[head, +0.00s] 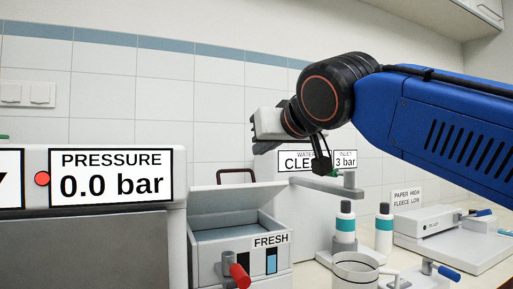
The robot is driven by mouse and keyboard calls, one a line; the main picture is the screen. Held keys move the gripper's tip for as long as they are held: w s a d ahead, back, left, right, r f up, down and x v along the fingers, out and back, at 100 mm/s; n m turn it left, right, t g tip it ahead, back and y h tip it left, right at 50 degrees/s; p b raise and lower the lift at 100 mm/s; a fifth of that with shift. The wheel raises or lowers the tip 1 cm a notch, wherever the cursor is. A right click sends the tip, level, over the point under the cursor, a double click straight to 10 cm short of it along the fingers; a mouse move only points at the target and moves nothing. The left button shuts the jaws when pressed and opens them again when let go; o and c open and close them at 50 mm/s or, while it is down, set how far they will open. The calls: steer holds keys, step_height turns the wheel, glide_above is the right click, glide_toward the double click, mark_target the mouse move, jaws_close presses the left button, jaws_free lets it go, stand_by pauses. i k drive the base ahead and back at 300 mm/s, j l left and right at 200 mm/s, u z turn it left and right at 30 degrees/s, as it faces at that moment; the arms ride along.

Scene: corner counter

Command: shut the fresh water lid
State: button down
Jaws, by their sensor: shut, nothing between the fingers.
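The fresh water tank (220,270) is a light grey box marked FRESH in the lower middle of the head view. Its lid (235,199) is a pale panel standing raised at the back, so the open top shows. Two small level windows sit under the FRESH label (271,240). My gripper (254,144) is shut and empty. It is in the air above and behind the lid in the picture, apart from it. Its fingertips are small and seen from the side.
A dark handle (237,172) shows just above the lid. A red-handled valve (240,276) is in front of the tank. A machine with a pressure display (110,177) stands left. White bottles (345,223) and a round pot (356,270) stand right. A grey arm (328,185) crosses behind.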

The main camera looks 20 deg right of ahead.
mark_target(219, 198)
steer(key=k, duration=1)
